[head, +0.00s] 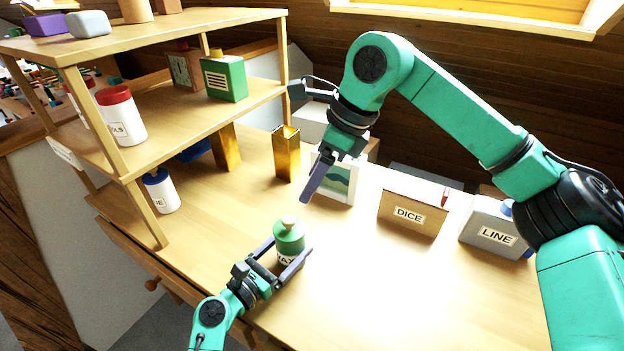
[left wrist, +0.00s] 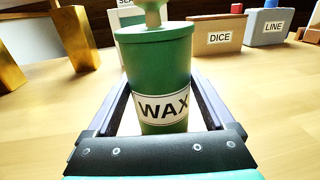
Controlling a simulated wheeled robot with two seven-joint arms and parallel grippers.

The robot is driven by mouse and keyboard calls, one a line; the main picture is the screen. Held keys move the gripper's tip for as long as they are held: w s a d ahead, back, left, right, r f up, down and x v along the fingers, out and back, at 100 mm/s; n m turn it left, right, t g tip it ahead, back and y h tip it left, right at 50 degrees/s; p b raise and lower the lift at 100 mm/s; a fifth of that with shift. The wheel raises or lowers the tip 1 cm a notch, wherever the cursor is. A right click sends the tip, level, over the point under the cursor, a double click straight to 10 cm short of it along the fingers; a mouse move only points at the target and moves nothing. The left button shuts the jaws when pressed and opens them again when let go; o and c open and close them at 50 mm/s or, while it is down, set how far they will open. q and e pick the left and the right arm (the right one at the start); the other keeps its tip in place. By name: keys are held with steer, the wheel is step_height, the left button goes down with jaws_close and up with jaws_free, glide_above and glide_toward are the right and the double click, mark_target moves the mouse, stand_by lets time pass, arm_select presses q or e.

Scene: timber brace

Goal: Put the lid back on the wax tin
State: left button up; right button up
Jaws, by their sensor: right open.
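The green wax tin (head: 290,246) stands upright near the front of the bench, and its WAX label faces me in the left wrist view (left wrist: 163,85). The green lid (head: 289,224) with a pale knob sits on top of the tin and looks level; in the left wrist view (left wrist: 153,32) its rim shows, with the knob cut off by the top edge. My left gripper (head: 291,252) has one finger on each side of the tin and looks shut on its body. My right gripper (head: 310,188) is open and empty, above and behind the tin, apart from the lid.
A shelf unit (head: 146,170) with jars and boxes stands at the left. A brass-coloured block (head: 286,155), a picture box (head: 338,182), the DICE box (head: 411,214) and the LINE container (head: 493,229) stand behind the tin. The bench right of the tin is clear.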

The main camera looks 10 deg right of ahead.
arm_select(q)
steer(key=shift+o, duration=0.2)
steer(key=b+v, duration=0.2)
steer(key=v, duration=1.2)
steer(key=shift+s+a, duration=0.2)
